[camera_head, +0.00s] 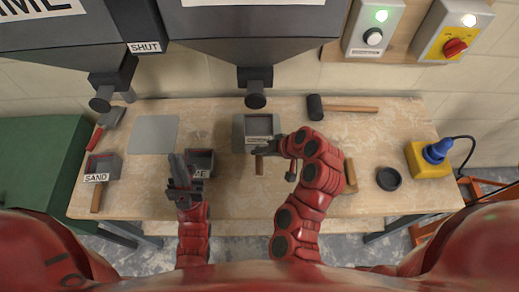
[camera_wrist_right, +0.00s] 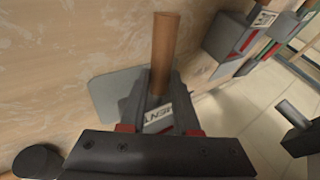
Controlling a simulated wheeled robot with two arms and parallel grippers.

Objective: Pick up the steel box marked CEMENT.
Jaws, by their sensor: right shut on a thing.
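The steel box marked CEMENT (camera_wrist_right: 158,116) is between the fingers of my right gripper (camera_wrist_right: 160,112) in the right wrist view, its label partly readable and its wooden handle (camera_wrist_right: 165,50) pointing away. In the head view a grey box (camera_head: 259,124) with a white label sits over a grey plate below the middle hopper, with my right gripper (camera_head: 281,146) at its right side. My right gripper is shut on the box. My left gripper (camera_head: 178,165) is beside the LIME box (camera_head: 203,157), partly covering it; its finger gap does not show clearly.
The SAND box (camera_head: 103,165) stands at the left of the table. A bare grey plate (camera_head: 154,134) lies near it. A mallet (camera_head: 316,107), a black dish (camera_head: 388,178) and a yellow device (camera_head: 428,160) are to the right. Hopper outlets (camera_head: 255,98) hang over the back edge.

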